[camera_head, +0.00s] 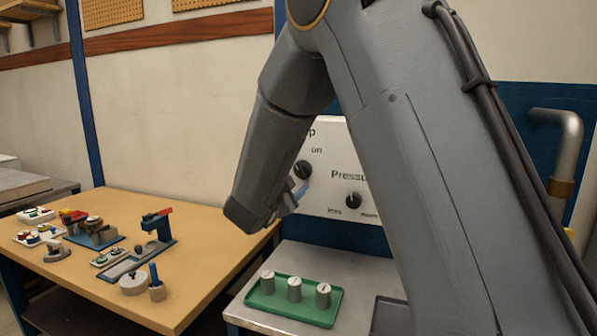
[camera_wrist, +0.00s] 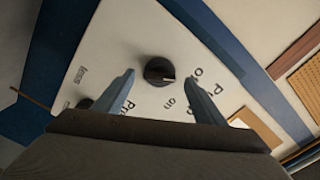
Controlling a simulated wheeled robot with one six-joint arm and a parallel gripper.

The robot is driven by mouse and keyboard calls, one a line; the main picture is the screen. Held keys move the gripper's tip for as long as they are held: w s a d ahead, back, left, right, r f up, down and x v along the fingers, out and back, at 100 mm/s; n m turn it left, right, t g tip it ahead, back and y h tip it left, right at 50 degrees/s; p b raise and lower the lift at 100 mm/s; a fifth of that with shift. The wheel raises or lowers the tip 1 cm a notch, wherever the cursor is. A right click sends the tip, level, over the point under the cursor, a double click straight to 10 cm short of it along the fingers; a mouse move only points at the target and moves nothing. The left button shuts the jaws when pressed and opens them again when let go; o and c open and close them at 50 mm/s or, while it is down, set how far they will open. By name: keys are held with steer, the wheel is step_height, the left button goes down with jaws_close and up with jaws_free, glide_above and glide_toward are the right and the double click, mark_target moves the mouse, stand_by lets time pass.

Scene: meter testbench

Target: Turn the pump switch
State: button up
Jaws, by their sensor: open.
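The pump switch is a round black knob (camera_head: 302,169) on a white panel (camera_head: 325,205). The panel's upper lettering is partly hidden by my arm in the head view. In the wrist view the knob (camera_wrist: 158,70) lies between my two blue fingertips, with a pale pointer mark toward the right side of the picture. My gripper (camera_wrist: 160,78) is open, one finger on each side of the knob, with visible gaps and no clear contact. In the head view my gripper (camera_head: 300,190) is at the panel, just below and beside the knob.
A second black knob, labelled Pressure (camera_head: 354,200), sits lower right on the panel. Below, a green tray (camera_head: 280,311) holds three grey cylinders on a grey bench. A wooden table (camera_head: 215,245) at left carries several small parts. A grey pipe (camera_head: 568,150) stands at right.

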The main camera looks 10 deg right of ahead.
mark_target(301, 171)
steer(key=shift+x, duration=1.25)
steer(key=c, duration=1.1)
steer(key=shift+o, duration=0.2)
